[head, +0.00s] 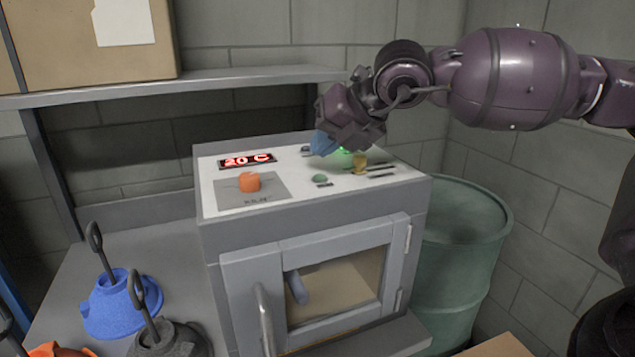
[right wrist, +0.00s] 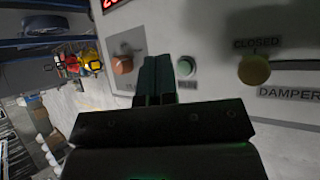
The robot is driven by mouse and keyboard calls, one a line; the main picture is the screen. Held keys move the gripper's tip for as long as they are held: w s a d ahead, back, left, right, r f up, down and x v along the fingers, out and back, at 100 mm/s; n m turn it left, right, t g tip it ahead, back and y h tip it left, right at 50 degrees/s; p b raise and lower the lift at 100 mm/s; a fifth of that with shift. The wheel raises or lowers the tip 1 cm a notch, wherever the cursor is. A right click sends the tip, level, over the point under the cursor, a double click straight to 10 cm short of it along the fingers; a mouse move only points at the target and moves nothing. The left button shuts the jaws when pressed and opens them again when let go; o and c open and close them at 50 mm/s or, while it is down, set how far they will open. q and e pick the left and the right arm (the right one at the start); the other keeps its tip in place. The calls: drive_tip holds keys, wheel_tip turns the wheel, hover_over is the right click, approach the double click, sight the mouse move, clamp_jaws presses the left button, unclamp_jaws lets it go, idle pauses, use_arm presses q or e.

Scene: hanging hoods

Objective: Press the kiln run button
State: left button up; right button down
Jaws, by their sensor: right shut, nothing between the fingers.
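The grey kiln (head: 310,225) stands on a bench with a white control panel on top. The green run button (head: 319,179) is on the panel, between an orange knob (head: 250,181) and a yellow damper knob (head: 360,163). My right gripper (head: 322,145) is shut and empty, above the back part of the panel. In the right wrist view the shut fingers (right wrist: 157,75) show just left of the green button (right wrist: 185,66), with the orange knob (right wrist: 123,64) further left and the yellow knob (right wrist: 254,70) to the right. Contact cannot be told. My left gripper is not in view.
A red display (head: 247,160) reads 20 C. A shelf (head: 220,78) with a cardboard box (head: 95,55) is behind. Blue (head: 110,305) and dark (head: 165,338) objects with looped handles stand left of the kiln. A green drum (head: 455,250) stands at its right.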

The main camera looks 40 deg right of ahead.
drive_tip(key=shift+w+f, duration=0.1)
drive_tip(key=shift+f, duration=0.55)
drive_tip(key=shift+f+b, duration=0.15)
drive_tip(key=shift+b, duration=0.25)
idle(0.9)
drive_tip(key=shift+f, duration=0.15)
idle(0.3)
drive_tip(key=shift+f+b, duration=0.25)
drive_tip(key=shift+b, duration=0.2)
drive_tip(key=shift+f+b, duration=0.3)
drive_tip(key=shift+f, duration=0.1)
idle(0.9)
drive_tip(key=shift+r, duration=0.1)
idle(0.3)
drive_tip(key=shift+r, duration=0.7)
